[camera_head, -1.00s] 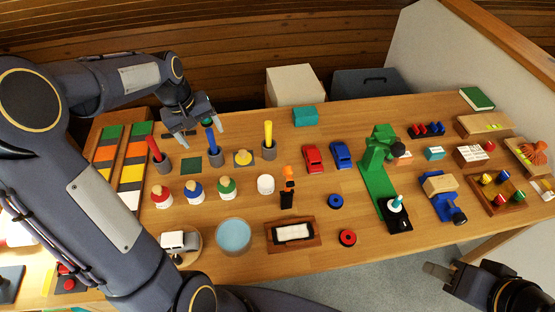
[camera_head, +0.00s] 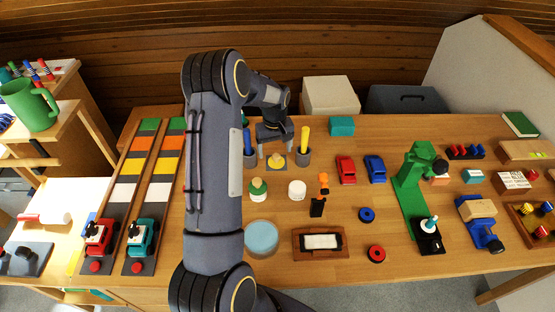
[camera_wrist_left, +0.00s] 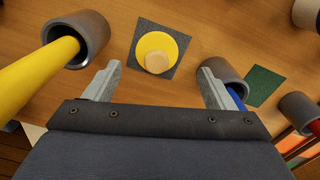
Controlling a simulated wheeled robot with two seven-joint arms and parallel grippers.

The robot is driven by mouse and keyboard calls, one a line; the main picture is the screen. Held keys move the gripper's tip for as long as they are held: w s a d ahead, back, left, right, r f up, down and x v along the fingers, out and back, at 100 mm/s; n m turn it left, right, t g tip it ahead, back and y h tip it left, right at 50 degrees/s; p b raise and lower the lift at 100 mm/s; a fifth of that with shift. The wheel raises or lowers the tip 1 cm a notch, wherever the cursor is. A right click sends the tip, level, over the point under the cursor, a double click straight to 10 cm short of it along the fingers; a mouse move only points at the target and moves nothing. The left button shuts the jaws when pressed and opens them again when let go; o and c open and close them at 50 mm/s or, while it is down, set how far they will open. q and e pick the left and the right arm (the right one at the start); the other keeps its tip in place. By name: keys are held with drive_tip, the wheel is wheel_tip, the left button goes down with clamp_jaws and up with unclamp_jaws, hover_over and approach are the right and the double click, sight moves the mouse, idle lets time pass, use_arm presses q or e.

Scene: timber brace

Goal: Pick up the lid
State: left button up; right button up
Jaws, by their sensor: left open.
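The lid is a yellow disc with a pale wooden knob (camera_wrist_left: 157,52), lying on a dark grey square pad (camera_wrist_left: 178,28). In the head view the lid (camera_head: 277,162) is near the back of the table, between a cup with a blue stick and a cup with a yellow stick. My left gripper (camera_head: 276,153) is open and empty, pointing down just behind and above the lid. In the left wrist view its two fingertips (camera_wrist_left: 158,72) stand apart on either side of the lid's near edge, not touching it. My right gripper is not in view.
The grey cup with the yellow stick (camera_wrist_left: 88,38) and the grey cup with the blue stick (camera_wrist_left: 222,75) stand close on either side of the fingers. A green-capped jar (camera_head: 258,190) and a white jar (camera_head: 297,192) are in front. A green square (camera_wrist_left: 264,87) lies beyond the blue stick's cup.

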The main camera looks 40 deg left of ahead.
sight(276, 155)
use_arm(q)
wheel_tip(276, 155, down, 4)
drive_tip(key=shift+w+d+p, duration=0.15)
drive_tip(key=shift+p, duration=0.2)
drive_tip(key=c, duration=1.1)
